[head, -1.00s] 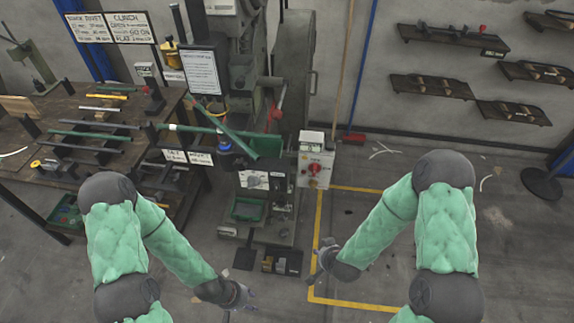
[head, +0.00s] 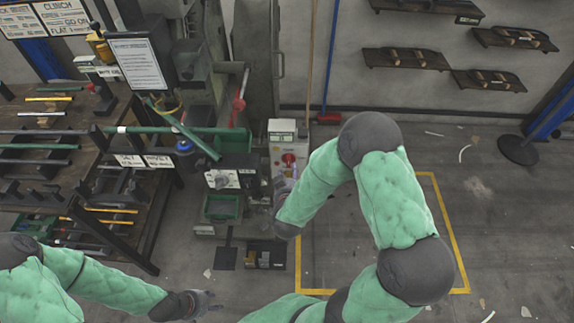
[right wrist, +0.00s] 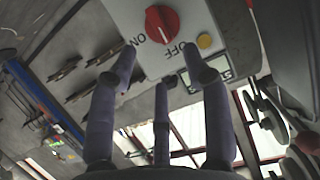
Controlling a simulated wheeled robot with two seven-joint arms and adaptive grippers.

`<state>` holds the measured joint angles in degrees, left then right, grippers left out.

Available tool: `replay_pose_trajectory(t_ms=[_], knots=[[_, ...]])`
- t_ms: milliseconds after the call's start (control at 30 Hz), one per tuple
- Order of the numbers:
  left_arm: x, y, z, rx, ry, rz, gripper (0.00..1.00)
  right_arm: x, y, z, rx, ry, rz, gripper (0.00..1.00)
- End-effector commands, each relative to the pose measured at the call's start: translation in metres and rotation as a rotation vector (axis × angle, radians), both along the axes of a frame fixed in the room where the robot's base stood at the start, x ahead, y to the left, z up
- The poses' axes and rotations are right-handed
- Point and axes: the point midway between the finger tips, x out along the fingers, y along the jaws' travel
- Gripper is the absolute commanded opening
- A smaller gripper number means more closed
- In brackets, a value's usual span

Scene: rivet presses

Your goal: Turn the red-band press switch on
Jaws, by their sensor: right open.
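A red rotary switch (right wrist: 162,23) sits on a light grey control box (right wrist: 190,25), with ON and OFF lettering beside it. A pale mark on the knob appears to face the OFF side. In the head view the same switch (head: 288,159) shows on the box (head: 282,133) at the press's right side. My right gripper (right wrist: 161,66) is open and empty; its spread fingers point at the box, short of the knob. In the head view it is partly hidden behind my forearm. My left gripper (head: 208,303) hangs low at the bottom, apart from the press; its opening is unclear.
An orange button (right wrist: 205,41) and a small display (right wrist: 205,75) are near the switch. The press (head: 232,178) stands left of the box, with a red-handled lever (head: 239,101). A tool bench (head: 60,165) is at left. Yellow-lined floor lies at right.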

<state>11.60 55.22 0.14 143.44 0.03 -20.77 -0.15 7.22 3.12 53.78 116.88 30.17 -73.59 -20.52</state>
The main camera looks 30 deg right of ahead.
Motion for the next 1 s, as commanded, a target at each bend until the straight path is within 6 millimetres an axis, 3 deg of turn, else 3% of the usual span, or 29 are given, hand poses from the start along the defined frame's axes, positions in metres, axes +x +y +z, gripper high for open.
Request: replay_pose_trajectory(t_ms=[33, 400, 833, 867, 1000], knots=[[0.000, 0.000, -0.008, 0.000, 0.000, 0.000, 0.40, 0.007, -0.005, -0.008, 0.002, 0.001, -0.004, 0.49], [0.000, 0.000, -0.028, 0.000, 0.000, 0.000, 0.40, 0.051, -0.031, -0.028, 0.002, 0.001, 0.000, 0.49], [0.000, 0.000, -0.030, 0.000, 0.000, 0.000, 0.40, 0.059, -0.035, -0.030, 0.001, 0.003, 0.002, 0.49], [0.000, 0.000, -0.030, 0.000, 0.000, 0.000, 0.40, 0.058, -0.036, -0.030, 0.001, 0.003, 0.002, 0.46], [0.000, 0.000, -0.030, 0.000, 0.000, 0.000, 0.40, 0.058, -0.036, -0.030, 0.002, 0.002, 0.002, 0.07]])
